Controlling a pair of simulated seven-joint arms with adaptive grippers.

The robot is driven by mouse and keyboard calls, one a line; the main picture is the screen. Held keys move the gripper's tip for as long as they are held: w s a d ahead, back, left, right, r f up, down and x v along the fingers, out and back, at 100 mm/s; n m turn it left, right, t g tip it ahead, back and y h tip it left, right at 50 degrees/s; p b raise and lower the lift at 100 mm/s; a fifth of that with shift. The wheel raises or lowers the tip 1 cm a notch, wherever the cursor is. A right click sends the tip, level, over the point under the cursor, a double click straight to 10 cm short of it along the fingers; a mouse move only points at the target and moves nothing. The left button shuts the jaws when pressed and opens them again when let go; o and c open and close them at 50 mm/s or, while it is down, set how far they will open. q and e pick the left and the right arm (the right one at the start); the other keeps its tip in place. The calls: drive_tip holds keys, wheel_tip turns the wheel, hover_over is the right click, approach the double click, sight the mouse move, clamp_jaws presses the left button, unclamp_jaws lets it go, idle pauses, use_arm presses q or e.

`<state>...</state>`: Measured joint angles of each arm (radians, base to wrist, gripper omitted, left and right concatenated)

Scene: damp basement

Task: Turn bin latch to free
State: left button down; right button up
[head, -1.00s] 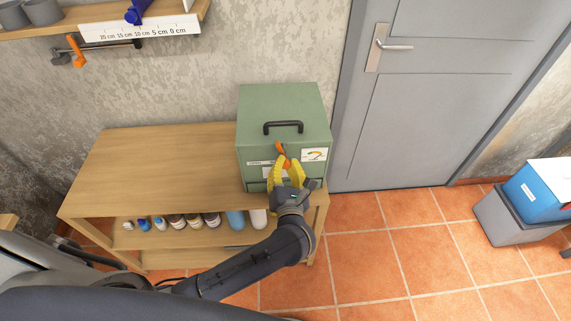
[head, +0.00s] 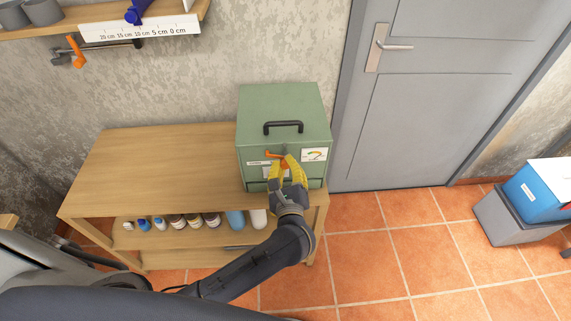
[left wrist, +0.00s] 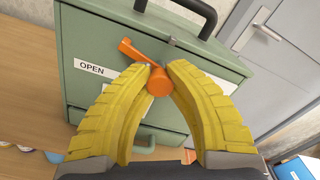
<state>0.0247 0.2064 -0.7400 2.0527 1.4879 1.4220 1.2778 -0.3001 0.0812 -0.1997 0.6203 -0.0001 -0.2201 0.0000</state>
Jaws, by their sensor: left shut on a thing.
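A green bin (head: 270,108) with a black top handle (head: 283,127) stands at the right end of the wooden bench. Its orange latch (head: 273,153) is on the front face, and its arm points left, near level, in the head view. In the left wrist view the latch (left wrist: 157,84) has its round end between the yellow fingertips and its arm slants up to the left, above an "OPEN" label (left wrist: 91,68). My left gripper (head: 281,162) is shut on the latch; it also shows in the left wrist view (left wrist: 158,68). My right gripper is not in view.
The bench (head: 150,150) top left of the bin is clear; several bottles (head: 190,220) stand on its lower shelf. A grey door (head: 440,100) is to the right. A blue box (head: 540,188) sits on a grey one at far right.

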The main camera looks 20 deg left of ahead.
use_arm(q)
drive_tip(key=shift+n, duration=1.6)
drive_tip(key=c, duration=1.1)
unclamp_jaws()
drive_tip(key=shift+v, duration=6)
